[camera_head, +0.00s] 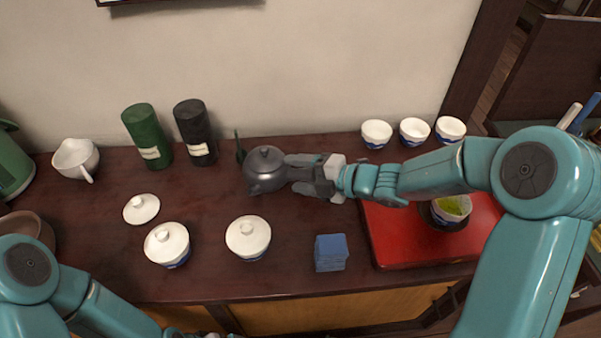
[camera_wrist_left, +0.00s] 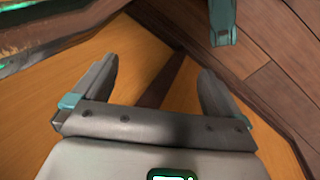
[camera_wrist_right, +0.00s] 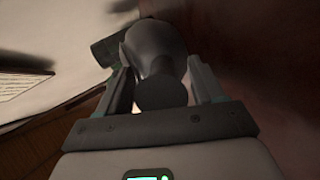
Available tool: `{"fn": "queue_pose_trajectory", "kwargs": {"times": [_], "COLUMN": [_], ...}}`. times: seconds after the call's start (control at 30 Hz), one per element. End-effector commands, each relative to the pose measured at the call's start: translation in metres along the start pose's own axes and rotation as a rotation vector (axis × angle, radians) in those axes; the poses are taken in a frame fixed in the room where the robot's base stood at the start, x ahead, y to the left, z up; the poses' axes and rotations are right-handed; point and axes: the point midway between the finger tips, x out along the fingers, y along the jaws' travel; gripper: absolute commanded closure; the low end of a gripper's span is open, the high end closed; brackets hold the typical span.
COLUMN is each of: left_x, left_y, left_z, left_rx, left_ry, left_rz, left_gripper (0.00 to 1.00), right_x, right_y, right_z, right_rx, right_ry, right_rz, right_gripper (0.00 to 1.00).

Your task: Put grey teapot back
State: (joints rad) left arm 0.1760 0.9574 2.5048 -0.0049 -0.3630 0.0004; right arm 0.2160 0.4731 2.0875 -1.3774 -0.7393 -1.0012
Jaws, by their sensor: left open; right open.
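The grey teapot (camera_head: 264,172) stands upright on the dark wooden counter (camera_head: 205,212), toward the back near the wall. My right gripper (camera_head: 290,174) is at the teapot's right side, open, with its fingers pointing at it. In the right wrist view the teapot (camera_wrist_right: 156,45) lies ahead, and its rounded grey end sits between the two open fingers (camera_wrist_right: 157,88). I cannot tell whether the fingers touch it. My left gripper (camera_wrist_left: 158,85) is open and empty, low in front of the cabinet; it is mostly out of the head view.
A green canister (camera_head: 147,137) and a black canister (camera_head: 195,132) stand left of the teapot. Lidded bowls (camera_head: 248,236) (camera_head: 167,243) and a blue stack (camera_head: 330,252) are in front. A red tray (camera_head: 400,245) with a tea bowl (camera_head: 452,208) lies right, below my right arm. White cups (camera_head: 376,133) stand behind.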

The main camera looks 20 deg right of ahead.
Motion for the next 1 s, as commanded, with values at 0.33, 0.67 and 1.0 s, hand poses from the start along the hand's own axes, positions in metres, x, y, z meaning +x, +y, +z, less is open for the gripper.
{"fn": "queue_pose_trajectory", "kwargs": {"times": [0.33,0.67,1.0], "left_x": [-0.013,-0.018,-0.018], "left_y": [0.005,0.007,0.007], "left_z": [0.000,0.000,0.000], "left_rx": [0.000,0.000,0.000], "left_ry": [0.000,0.000,0.000], "left_rz": [0.000,0.000,0.000], "left_gripper": [0.00,0.00,0.00], "right_x": [-0.077,-0.118,-0.120], "right_y": [0.003,0.001,0.000], "right_z": [0.001,0.000,0.000], "right_rx": [0.001,0.000,0.000], "right_ry": [-0.007,-0.002,-0.001], "right_rz": [0.001,0.000,0.000], "right_gripper": [0.33,0.33,0.33]}}
